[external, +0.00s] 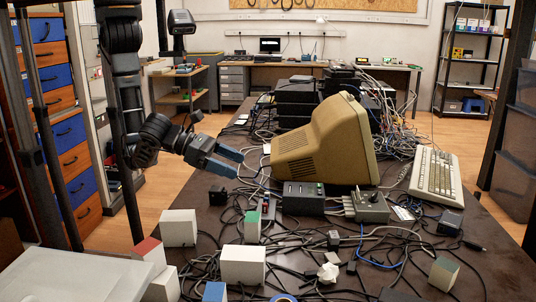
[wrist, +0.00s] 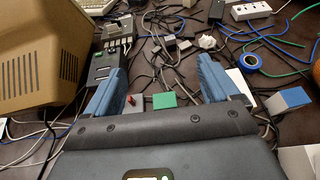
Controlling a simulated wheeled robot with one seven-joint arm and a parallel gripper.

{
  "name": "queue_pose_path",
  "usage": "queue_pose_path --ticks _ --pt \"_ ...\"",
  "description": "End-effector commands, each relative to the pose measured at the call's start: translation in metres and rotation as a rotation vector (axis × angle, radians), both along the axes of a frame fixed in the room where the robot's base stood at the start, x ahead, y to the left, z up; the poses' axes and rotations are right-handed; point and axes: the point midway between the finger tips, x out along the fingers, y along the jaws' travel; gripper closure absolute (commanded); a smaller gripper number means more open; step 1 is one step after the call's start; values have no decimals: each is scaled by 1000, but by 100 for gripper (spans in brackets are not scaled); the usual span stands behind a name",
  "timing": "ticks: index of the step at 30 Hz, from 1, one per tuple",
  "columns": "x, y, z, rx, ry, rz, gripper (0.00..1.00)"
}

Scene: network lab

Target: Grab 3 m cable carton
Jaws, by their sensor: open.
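Several small white cartons with coloured ends lie on the dark table; no lettering is readable, so I cannot tell which is the 3 m one. A green-topped carton (external: 252,227) stands at the near middle. A green-faced carton (wrist: 165,100) shows between the fingers in the wrist view, apart from them. A blue-ended carton (external: 215,292) is at the front edge; a blue-ended one also shows right of the fingers in the wrist view (wrist: 288,100). A red-ended carton (external: 148,250) is at left. My gripper (external: 234,162) is open and empty, above the table left of the beige monitor.
The beige monitor (external: 325,142) stands close right of my gripper.

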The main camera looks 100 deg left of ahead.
Motion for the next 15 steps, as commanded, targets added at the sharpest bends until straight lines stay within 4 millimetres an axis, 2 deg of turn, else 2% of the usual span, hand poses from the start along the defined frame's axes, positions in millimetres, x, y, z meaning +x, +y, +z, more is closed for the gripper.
queue_pose_path --ticks 1,2,6,15 --pt "7 16 -1 0 -4 24 12" --pt "8 18 -7 5 -2 25 12" --pt "6 14 -48 10 1 18 12" --pt "6 14 -125 6 -1 18 12"
